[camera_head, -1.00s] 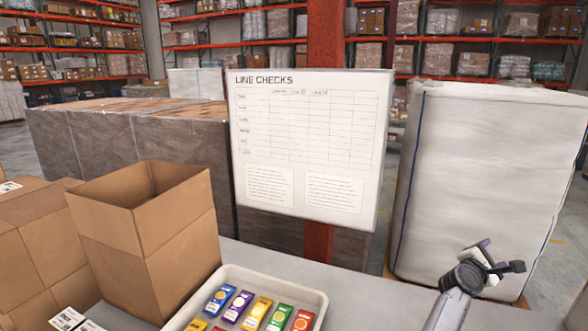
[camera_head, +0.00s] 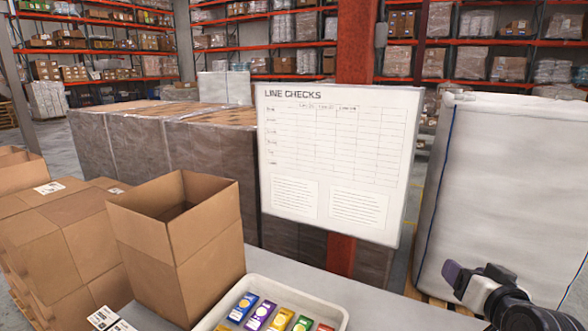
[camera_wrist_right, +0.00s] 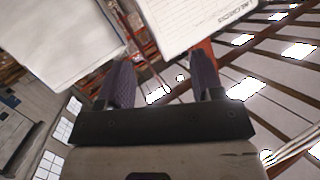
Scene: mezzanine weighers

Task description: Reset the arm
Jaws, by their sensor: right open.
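My right gripper (camera_head: 452,274) is raised at the lower right of the head view, in front of the white wrapped pallet load. In the right wrist view, its two purple-grey fingers (camera_wrist_right: 163,82) stand apart with nothing between them. Past the fingers, that view shows the ceiling and part of the line-checks board (camera_wrist_right: 195,22). My left gripper is in neither view.
A white tray (camera_head: 341,318) with several coloured packets sits on the grey table (camera_head: 300,272). An open carton (camera_head: 180,245) stands to its left, beside stacked cartons (camera_head: 65,235). The line-checks board (camera_head: 335,160) and the white wrapped load (camera_head: 510,190) stand behind.

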